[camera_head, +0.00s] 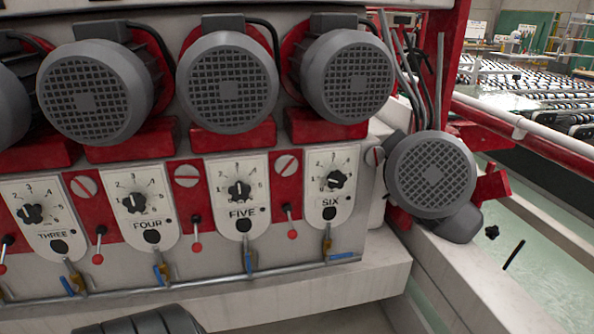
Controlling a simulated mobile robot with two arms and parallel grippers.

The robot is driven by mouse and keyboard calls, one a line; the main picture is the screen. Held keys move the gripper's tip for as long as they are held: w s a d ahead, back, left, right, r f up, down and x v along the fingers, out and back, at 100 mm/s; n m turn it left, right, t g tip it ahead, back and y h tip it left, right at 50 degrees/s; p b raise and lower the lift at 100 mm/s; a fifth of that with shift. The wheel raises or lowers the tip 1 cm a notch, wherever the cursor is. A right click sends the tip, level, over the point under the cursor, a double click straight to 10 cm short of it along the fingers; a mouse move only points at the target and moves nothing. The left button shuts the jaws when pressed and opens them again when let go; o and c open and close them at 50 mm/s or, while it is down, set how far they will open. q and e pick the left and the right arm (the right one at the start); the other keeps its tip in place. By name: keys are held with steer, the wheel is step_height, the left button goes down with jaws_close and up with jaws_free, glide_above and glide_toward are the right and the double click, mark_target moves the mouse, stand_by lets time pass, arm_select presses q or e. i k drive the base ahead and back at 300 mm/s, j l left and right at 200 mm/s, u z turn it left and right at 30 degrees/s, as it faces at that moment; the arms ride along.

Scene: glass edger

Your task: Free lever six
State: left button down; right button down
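The SIX plate (332,186) is a white panel at the right end of the row, with a black dial knob (335,180) and a round black button below it. A short lever with a red ball end (292,233) hangs on the red strip between the FIVE and SIX plates. Below the SIX plate, a small brass valve (327,245) sits on a pipe, with a blue handle (341,257) lying roughly along the pipe. I cannot tell which of these is lever six.
Similar plates for FIVE (240,212), FOUR (147,225) and THREE (52,237) continue left under large grey motors (228,85). Another motor (430,174) juts out at right. A pale ledge (290,290) runs below the pipe.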

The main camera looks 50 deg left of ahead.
mark_target(292, 234)
steer(key=u, duration=1.65)
steer(key=k+j, duration=0.05)
